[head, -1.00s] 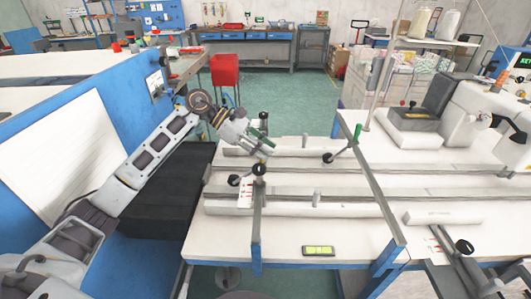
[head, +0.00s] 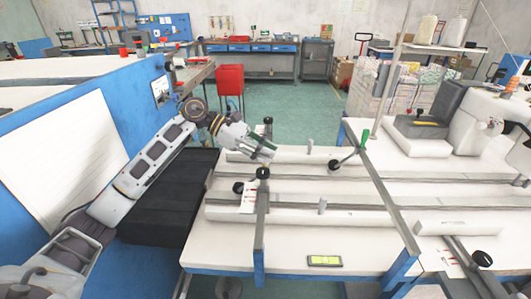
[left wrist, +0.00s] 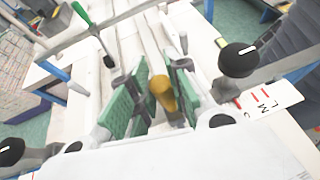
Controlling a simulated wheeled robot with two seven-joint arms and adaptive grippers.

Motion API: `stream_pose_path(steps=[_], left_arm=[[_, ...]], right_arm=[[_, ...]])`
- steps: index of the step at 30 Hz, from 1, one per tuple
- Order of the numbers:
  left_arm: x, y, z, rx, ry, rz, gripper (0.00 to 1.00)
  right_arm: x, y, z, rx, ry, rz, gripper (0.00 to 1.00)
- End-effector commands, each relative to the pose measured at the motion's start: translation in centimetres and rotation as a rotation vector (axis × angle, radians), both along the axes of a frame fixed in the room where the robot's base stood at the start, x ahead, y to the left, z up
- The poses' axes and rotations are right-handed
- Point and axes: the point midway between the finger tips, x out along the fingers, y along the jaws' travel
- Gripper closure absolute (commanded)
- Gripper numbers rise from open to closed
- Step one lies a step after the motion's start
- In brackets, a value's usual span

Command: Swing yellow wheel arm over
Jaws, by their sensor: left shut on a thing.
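My left gripper (head: 268,150) is over the back left part of the white table. In the left wrist view, its green-padded fingers (left wrist: 155,98) are shut on a yellow-brown peg-like piece (left wrist: 163,95), apparently the yellow wheel arm's handle. The rest of this piece is hidden behind the fingers in the head view. Black knobs stand close by; one (head: 263,172) is just in front of the gripper, on a metal bar, and one (left wrist: 238,60) shows to the right in the left wrist view. My right gripper is not in view.
A green-handled lever (head: 364,137) with a black knob stands right of the gripper, near a long metal rail (head: 385,195). White padded bars (head: 355,215) lie across the table. A yellow-screened device (head: 325,261) lies at the front edge. A sewing machine stands at right.

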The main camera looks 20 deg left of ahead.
Motion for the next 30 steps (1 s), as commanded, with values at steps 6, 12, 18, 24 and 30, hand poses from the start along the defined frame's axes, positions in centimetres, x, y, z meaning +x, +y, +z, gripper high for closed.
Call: stream_pose_path(steps=[6, 12, 18, 24, 30], left_arm=[[0.1, 0.1, 0.1, -0.001, -0.002, 0.004, 0.74], [0.0, 0.1, 0.1, 0.0, -0.001, 0.002, 0.59], [0.0, 0.0, 0.0, 0.0, 0.0, 0.001, 0.59], [0.0, 0.0, 0.4, 0.0, 0.0, 0.001, 0.59], [0.1, 0.0, 1.9, 0.0, -0.002, 0.001, 0.59]], right_arm=[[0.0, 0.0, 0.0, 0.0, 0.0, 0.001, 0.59], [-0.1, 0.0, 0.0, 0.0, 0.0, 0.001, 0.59], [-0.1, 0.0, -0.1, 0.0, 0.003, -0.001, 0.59], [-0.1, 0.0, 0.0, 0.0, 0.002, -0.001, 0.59], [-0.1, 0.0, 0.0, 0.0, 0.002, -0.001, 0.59]])
